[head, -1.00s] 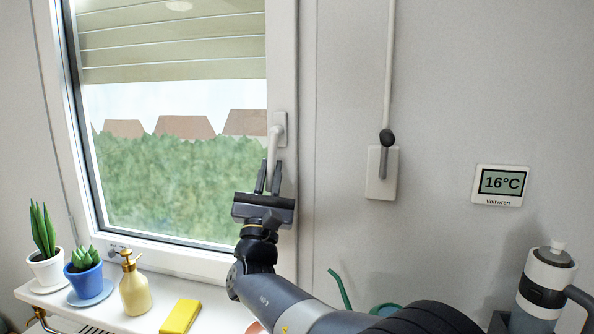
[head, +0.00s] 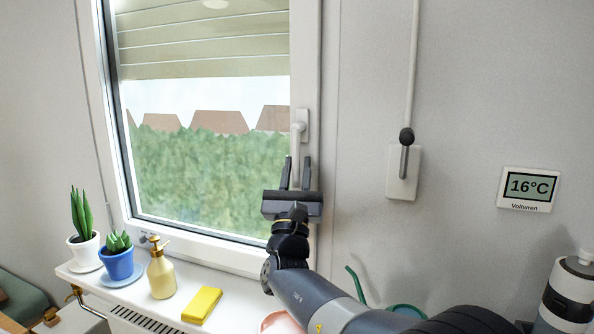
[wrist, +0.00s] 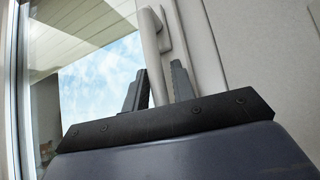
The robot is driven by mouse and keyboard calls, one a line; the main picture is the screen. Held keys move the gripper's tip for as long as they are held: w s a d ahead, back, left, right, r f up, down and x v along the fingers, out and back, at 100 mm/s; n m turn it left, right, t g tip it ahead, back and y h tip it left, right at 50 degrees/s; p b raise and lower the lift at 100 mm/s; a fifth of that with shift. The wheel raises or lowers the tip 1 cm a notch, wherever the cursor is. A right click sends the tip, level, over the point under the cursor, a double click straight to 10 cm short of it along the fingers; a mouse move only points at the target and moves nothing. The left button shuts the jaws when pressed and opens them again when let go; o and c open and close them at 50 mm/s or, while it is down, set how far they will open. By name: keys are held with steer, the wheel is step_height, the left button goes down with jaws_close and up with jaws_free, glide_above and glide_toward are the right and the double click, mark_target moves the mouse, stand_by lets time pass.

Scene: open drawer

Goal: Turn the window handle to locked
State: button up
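The white window handle (head: 297,135) is on the right side of the window frame, with its lever pointing down from its plate. It also shows in the wrist view (wrist: 150,45). My gripper (head: 297,160) is below the handle plate, with its two dark fingers pointing up. The fingers are apart, and the lower part of the lever runs down between them. In the wrist view (wrist: 158,68) the lever is closer to the left finger, with a gap to the right finger. I cannot tell if the lever touches the left finger.
A sill (head: 85,268) below holds two potted plants, a yellow soap bottle (head: 161,275) and a yellow sponge (head: 203,305). Right of the window, a wall box with a dark lever (head: 404,160) and a thermostat (head: 528,188) sit on the wall. The wall between window and box is clear.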

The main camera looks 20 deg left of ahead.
steer(key=shift+o, duration=1.1)
steer(key=shift+s+f, duration=0.1)
steer(key=b+v, duration=0.2)
steer(key=v, duration=0.8)
steer(key=shift+s+f+b, duration=0.15)
steer(key=shift+s+b, duration=0.1)
steer(key=shift+b, duration=0.15)
